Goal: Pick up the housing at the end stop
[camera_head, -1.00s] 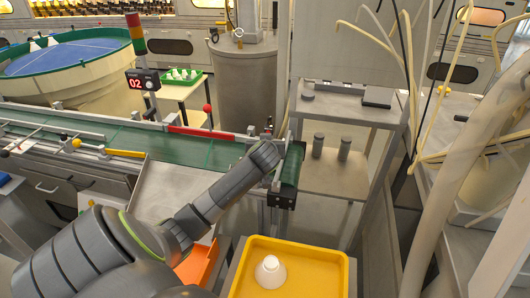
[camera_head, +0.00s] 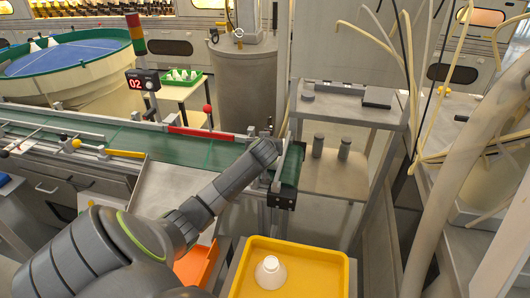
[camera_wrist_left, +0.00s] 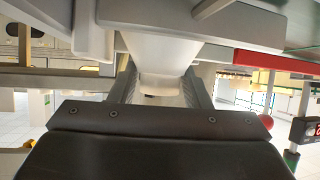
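In the left wrist view a white housing (camera_wrist_left: 165,52) fills the space ahead of my left gripper (camera_wrist_left: 162,85). Its narrower part lies between the two dark ribbed fingers; I cannot tell whether both fingers touch it. In the head view my left gripper (camera_head: 268,148) is at the right end of the green conveyor, beside the end stop (camera_head: 293,162). There the arm hides the fingers and most of the housing. My right gripper is not in view.
Another white housing (camera_head: 270,271) stands in a yellow tray (camera_head: 335,262) at the front. An orange bin (camera_head: 198,266) is partly behind my arm. Two dark cylinders (camera_head: 318,146) stand on the shelf right of the conveyor (camera_head: 209,151). A red bar (camera_head: 200,133) lines the conveyor's far side.

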